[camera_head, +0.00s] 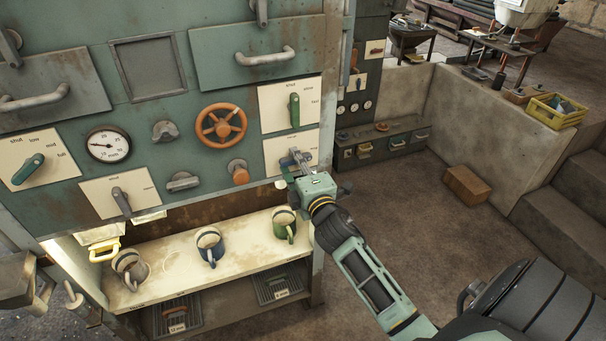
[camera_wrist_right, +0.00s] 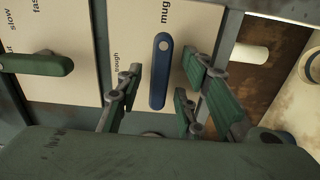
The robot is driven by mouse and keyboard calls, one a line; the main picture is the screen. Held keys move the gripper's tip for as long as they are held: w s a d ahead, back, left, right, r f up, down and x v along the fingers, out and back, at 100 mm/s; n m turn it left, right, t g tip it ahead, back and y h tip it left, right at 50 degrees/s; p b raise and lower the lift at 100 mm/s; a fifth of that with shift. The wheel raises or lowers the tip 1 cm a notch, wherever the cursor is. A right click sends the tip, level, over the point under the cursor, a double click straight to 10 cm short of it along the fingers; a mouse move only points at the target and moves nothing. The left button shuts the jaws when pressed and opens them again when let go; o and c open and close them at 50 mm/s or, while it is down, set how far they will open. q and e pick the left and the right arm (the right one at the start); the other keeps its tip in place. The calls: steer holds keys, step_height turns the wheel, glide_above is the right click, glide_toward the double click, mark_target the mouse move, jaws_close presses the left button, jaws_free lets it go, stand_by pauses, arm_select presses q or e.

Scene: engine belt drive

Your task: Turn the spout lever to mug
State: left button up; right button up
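The spout lever (camera_wrist_right: 158,72) is a blue bar with a light round spot near one end, mounted on a cream plate (camera_wrist_right: 137,25). In the wrist view it runs nearly top to bottom. The word "mug" stands above it and a partly hidden word, perhaps "trough", to its left. My right gripper (camera_wrist_right: 160,97) is open, its green-padded fingers on either side of the lever with visible gaps. My left gripper cannot be made out in the head view.
A green lever (camera_head: 294,110) sits on the plate above. An orange wheel (camera_head: 221,125) and an orange knob (camera_head: 238,172) are to the left. Below, a grey mug (camera_head: 131,268), a blue mug (camera_head: 209,245) and a green mug (camera_head: 284,224) stand on a shelf.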

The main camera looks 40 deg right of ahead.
steer(key=v, duration=1.1)
steer(key=shift+s, duration=0.15)
stand_by(0.8)
